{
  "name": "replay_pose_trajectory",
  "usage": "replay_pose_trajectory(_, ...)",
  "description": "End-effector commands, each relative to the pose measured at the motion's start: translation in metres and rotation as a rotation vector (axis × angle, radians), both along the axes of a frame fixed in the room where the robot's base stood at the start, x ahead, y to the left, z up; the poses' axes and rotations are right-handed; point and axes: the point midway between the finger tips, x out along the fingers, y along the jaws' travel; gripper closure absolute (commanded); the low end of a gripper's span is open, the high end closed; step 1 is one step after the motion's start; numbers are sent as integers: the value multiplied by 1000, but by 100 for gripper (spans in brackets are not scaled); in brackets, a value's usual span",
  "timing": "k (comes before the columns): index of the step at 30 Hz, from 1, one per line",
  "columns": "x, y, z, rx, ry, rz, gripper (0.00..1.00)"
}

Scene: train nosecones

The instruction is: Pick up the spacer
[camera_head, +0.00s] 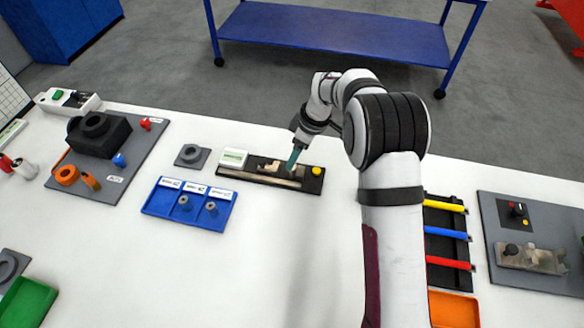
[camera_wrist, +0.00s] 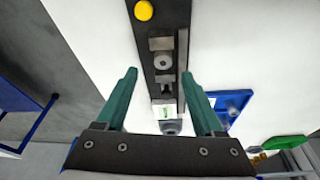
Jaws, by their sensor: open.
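A black measuring fixture (camera_head: 257,177) with metal blocks, a yellow button and a white display lies on the white table. In the wrist view, a small grey round part that looks like the spacer (camera_wrist: 163,61) sits among the metal blocks of the fixture (camera_wrist: 176,14). In the head view it cannot be told clearly from the blocks. My gripper (camera_wrist: 159,75) is open and empty, its teal fingers pointing along the fixture, one towards each side of it. In the head view, my gripper (camera_head: 293,160) is at the right part of the fixture, near the yellow button.
A blue sorting tray (camera_head: 160,211) holding small grey round parts stands in front of the fixture. A grey square plate with a dark ring (camera_head: 189,156) is to its left. A black rack (camera_head: 437,272) with coloured bars lies right of my arm. The front middle table is clear.

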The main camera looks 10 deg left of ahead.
Motion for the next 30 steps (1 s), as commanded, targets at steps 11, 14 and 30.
replay_pose_trajectory(11,-3,9,-48,-1,1,-1,30)
replay_pose_trajectory(14,-3,9,-47,-1,2,-2,30)
replay_pose_trajectory(30,-3,9,-46,-1,2,-2,100)
